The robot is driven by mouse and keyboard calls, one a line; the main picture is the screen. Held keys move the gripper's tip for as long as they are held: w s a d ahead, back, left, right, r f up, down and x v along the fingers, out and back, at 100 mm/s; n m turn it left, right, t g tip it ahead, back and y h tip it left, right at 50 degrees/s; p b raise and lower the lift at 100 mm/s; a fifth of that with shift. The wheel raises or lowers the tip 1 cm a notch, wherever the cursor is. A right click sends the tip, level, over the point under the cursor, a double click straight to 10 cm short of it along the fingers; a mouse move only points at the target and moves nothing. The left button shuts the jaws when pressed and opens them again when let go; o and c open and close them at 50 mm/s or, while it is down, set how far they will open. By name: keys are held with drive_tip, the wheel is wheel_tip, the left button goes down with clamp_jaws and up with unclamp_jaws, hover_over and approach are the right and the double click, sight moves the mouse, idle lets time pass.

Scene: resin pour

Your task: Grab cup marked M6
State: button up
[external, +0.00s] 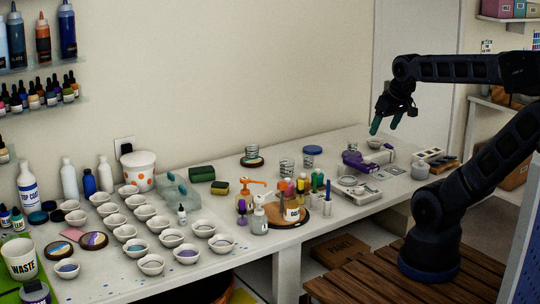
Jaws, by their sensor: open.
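Several small white cups stand in rows on the left half of the white table, such as a front one (151,266), one in the middle (157,224) and one at the right end (221,244). No M6 marking is legible from here, so I cannot tell which cup bears it. My gripper (385,129) is open, with dark teal fingers pointing down. It is at the far right end of the table, well away from the rows.
A wooden turntable (291,221) with bottles, a purple tool (362,160) and a small scale (353,181) stand between my gripper and the cup rows. A white tub with orange dots (138,171) and tall bottles stand behind the rows. A WASTE cup (20,262) is at front left.

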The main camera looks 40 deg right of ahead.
idle(0.3)
drive_tip(key=shift+c, duration=0.8)
drive_tip(key=m+h, duration=0.2)
drive_tip(key=m, duration=0.2)
hover_over(308, 157)
drive_tip(key=s, duration=0.3)
wheel_tip(308, 157, down, 19)
drive_tip(key=shift+a+x, duration=0.2)
drive_tip(key=shift+x, duration=5.5)
drive_tip(key=shift+w, duration=0.15)
drive_tip(key=c, duration=1)
